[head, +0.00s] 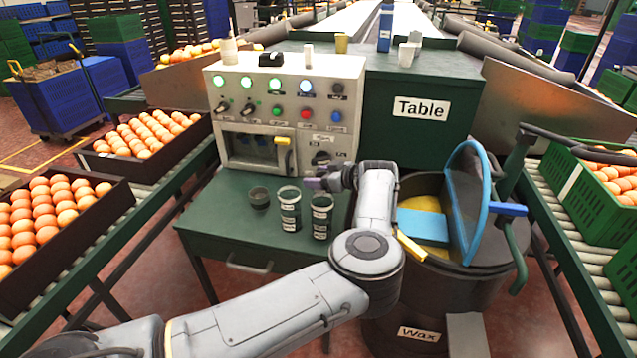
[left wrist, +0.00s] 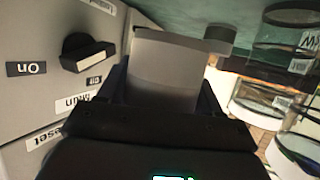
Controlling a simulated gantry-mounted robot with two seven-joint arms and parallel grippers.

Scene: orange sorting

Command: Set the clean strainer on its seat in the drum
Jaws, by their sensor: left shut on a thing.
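My left gripper (head: 333,180) hangs over the green table, in front of the control panel. I cannot tell whether this is the strainer. The dark drum (head: 390,296), labelled Wax, stands to the right of the gripper. Its round blue-rimmed lid (head: 465,200) is tilted up. Yellow material (head: 434,256) and a flat blue piece (head: 423,226) show in its mouth. The seat cannot be made out. My right gripper is not in view.
The control panel (head: 235,95) with knobs rises behind. Orange trays (head: 150,170) line the left; a green crate (head: 585,195) stands right.

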